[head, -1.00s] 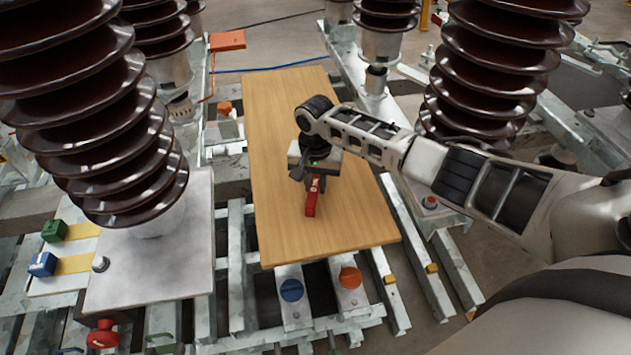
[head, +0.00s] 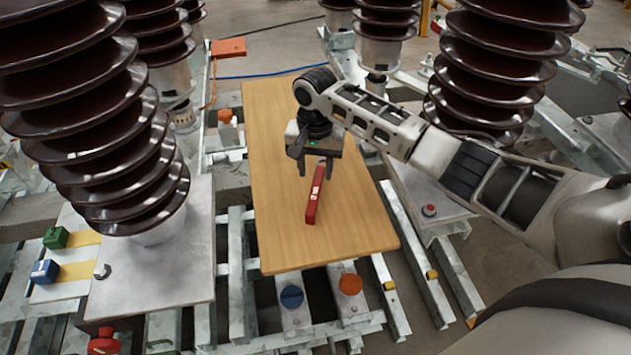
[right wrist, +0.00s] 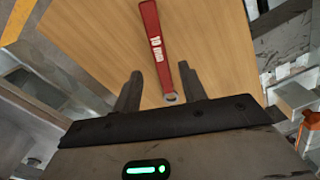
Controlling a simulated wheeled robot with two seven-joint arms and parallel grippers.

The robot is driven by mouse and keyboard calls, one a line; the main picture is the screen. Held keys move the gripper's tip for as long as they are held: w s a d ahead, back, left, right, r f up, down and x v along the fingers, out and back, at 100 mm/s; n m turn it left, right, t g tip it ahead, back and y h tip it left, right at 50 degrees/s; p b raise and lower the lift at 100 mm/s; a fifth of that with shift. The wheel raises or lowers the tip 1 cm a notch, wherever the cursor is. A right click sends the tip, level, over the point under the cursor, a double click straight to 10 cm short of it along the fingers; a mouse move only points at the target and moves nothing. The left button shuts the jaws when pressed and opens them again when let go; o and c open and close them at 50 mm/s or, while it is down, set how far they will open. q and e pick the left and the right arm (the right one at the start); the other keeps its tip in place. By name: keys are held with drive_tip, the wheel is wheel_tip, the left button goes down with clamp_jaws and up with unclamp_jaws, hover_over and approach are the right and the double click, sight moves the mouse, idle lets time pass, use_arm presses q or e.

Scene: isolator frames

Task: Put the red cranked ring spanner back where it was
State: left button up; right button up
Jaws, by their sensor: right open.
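The red cranked ring spanner (head: 314,199) lies on the wooden board (head: 280,225), near its middle. In the right wrist view the spanner (right wrist: 155,40) shows white lettering that reads "10 mm", and its grey ring end lies between my fingers. My right gripper (head: 318,172) is open at the spanner's far end, with a finger on either side and apart from it. In the right wrist view the gripper (right wrist: 160,88) has both fingers spread and nothing clamped. Whether the fingertips touch the board cannot be told. My left gripper is not in view.
Brown ribbed insulators (head: 95,130) stand left and right of the board. Blue (head: 291,297) and orange (head: 350,285) round knobs sit just below its front edge. An orange box (head: 228,47) stands at the back left. The board's front part is clear.

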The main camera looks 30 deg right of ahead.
sight(315, 189)
drive_tip(key=shift+r, duration=2.3)
